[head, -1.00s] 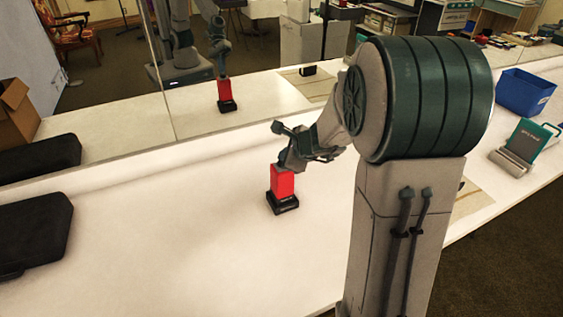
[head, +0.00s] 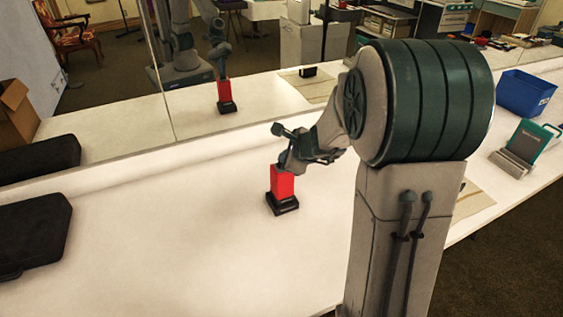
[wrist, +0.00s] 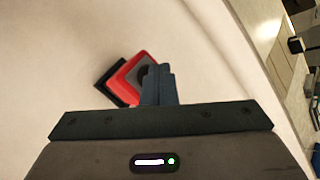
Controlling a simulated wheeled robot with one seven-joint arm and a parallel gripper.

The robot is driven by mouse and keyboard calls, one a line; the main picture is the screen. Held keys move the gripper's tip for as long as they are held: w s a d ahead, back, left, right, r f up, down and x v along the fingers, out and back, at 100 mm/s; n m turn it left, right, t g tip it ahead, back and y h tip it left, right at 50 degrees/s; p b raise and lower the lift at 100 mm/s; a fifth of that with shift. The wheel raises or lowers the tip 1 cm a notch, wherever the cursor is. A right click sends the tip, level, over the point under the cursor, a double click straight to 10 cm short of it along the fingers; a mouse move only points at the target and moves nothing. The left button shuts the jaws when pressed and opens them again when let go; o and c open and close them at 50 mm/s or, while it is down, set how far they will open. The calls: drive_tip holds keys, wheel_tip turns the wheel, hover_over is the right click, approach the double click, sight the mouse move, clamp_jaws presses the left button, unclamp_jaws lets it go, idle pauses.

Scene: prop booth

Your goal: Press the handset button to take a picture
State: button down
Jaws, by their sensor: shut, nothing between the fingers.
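The handset (head: 282,182) is a red block standing upright in a black base on the white counter, left of my arm in the head view. The wrist view shows it from above as a red-rimmed square (wrist: 119,86) with a grey top and a dark round button (wrist: 143,73). My gripper (head: 283,162) is directly over the handset's top, pointing down. In the wrist view its shut fingers (wrist: 158,72) overlap the button's right side and hide part of it. I cannot tell whether the fingertips touch the button.
A mirror behind the counter (head: 170,240) reflects the handset and my arm. A black case (head: 35,235) lies at the left. A blue bin (head: 525,92) and a teal-and-grey device (head: 527,145) stand at the right. The counter around the handset is clear.

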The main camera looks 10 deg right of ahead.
drive_tip(key=shift+r+p, duration=0.5)
drive_tip(key=shift+r, duration=0.3)
drive_tip(key=shift+r, duration=0.1)
wheel_tip(320, 180, up, 5)
drive_tip(key=p, duration=0.4)
idle(0.5)
